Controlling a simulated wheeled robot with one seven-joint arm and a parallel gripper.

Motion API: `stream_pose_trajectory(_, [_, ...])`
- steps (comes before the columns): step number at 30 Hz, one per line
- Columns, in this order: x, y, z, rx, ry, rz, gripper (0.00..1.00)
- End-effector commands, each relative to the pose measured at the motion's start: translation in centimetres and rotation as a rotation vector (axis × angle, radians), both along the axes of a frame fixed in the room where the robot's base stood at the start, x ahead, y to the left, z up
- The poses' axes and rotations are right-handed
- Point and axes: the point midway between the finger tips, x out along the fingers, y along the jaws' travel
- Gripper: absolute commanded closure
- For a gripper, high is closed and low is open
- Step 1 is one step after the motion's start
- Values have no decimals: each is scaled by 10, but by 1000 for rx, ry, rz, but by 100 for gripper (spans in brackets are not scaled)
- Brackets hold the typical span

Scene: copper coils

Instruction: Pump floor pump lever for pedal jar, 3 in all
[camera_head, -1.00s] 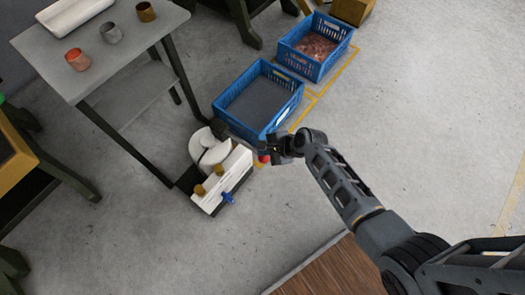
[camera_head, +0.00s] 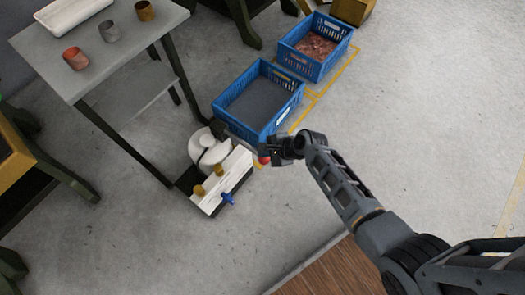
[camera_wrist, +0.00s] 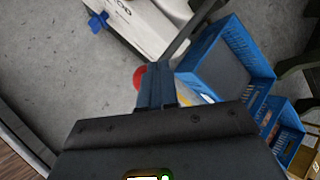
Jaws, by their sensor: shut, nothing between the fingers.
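The floor pump (camera_head: 234,180) is a white box with two brass knobs, a blue valve (camera_head: 228,198) and a round white part (camera_head: 208,148) behind it. It stands on the floor and its top edge shows in the wrist view (camera_wrist: 150,25). A dark bar (camera_wrist: 190,32), apparently the lever, slants down toward my fingers in the wrist view. A red round knob (camera_head: 265,160) is beside my gripper (camera_head: 267,149); it also shows in the wrist view (camera_wrist: 139,78), partly hidden by the fingers. My gripper is shut and empty. I cannot tell whether it touches the lever.
A blue crate with dark content (camera_head: 301,98) stands just behind my gripper. Another blue crate (camera_head: 347,44) with copper-coloured pieces is farther back. A grey table (camera_head: 110,55) with three cups and a white tray is at upper left. Floor on the right is clear.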

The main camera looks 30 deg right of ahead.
Motion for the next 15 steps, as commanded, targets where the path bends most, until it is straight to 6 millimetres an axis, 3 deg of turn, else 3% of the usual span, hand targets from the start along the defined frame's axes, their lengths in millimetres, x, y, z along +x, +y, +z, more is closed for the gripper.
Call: stream_pose_trajectory(15, [-1,0,-7,0,2,-1,100])
